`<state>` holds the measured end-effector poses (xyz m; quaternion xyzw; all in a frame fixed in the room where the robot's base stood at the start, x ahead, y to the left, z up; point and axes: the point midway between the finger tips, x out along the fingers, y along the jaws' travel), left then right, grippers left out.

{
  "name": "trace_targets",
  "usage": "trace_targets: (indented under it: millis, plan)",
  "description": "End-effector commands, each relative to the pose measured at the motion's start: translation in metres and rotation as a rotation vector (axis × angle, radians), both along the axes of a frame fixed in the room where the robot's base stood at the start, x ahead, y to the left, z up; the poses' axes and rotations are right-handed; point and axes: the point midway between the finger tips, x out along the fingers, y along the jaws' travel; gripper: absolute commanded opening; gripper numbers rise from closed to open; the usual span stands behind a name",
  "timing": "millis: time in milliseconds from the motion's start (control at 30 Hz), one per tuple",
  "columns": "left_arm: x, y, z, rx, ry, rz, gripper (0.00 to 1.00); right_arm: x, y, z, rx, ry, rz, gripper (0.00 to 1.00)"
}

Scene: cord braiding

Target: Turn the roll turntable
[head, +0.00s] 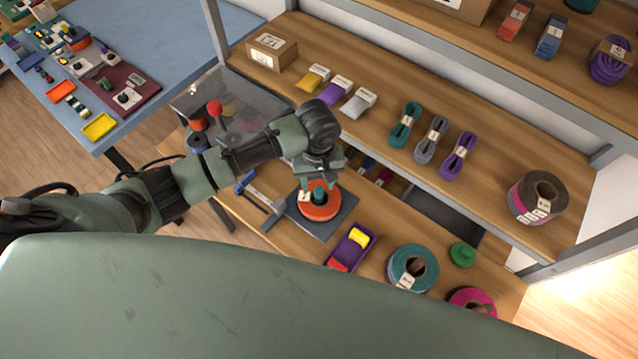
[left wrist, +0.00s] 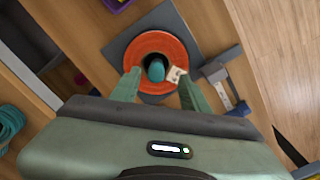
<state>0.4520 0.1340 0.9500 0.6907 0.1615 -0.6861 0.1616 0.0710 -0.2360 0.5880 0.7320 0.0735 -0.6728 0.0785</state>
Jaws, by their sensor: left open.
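The roll turntable is a dark grey square plate (head: 340,222) on the lower wooden shelf, bearing an orange-red roll (head: 318,211). A teal knob stands in the roll's centre, and a pale tag lies on the roll. In the left wrist view the roll (left wrist: 158,39) lies flat on the plate (left wrist: 178,17), with the teal knob (left wrist: 155,72) and tag (left wrist: 176,74). My left gripper (left wrist: 161,78) is open above the roll, its green fingers either side of the knob in the picture. I cannot tell whether they touch the roll. My right gripper is in no view.
A blue-and-grey clamp-like tool (head: 262,198) lies left of the turntable. A purple tray (head: 350,246) with yellow and red pieces and a teal roll (head: 398,277) stand at the right front. The upper shelf (head: 385,168) with cord bundles overhangs behind. A clear box (head: 245,108) stands left.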

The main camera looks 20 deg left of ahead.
Motion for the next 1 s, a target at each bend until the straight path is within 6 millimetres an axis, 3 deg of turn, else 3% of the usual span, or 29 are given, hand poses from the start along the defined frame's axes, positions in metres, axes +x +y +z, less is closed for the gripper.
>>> trace_targets:
  millis: [100, 167, 400, 567, 600, 767, 1000]
  plan:
    - [0.000, 0.000, -0.017, 0.002, 0.001, 0.001, 0.45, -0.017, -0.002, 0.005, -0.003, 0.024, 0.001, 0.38]
    - [0.001, 0.000, -0.024, 0.001, 0.000, 0.001, 0.45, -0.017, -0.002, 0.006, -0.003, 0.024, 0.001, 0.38]
    - [0.000, 0.000, -0.038, 0.000, -0.002, -0.002, 0.45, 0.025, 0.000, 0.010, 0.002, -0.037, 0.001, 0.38]
    - [0.001, 0.000, -0.038, -0.001, -0.003, -0.002, 0.45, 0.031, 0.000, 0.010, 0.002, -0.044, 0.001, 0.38]
    - [0.001, 0.000, -0.038, -0.001, -0.003, -0.002, 0.43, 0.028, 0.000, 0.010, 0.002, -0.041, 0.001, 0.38]
    - [0.001, 0.000, -0.038, 0.000, -0.004, -0.001, 0.00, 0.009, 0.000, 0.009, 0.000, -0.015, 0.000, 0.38]
    - [0.001, 0.000, -0.038, 0.000, -0.004, -0.005, 0.00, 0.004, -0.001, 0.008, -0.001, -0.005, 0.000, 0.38]
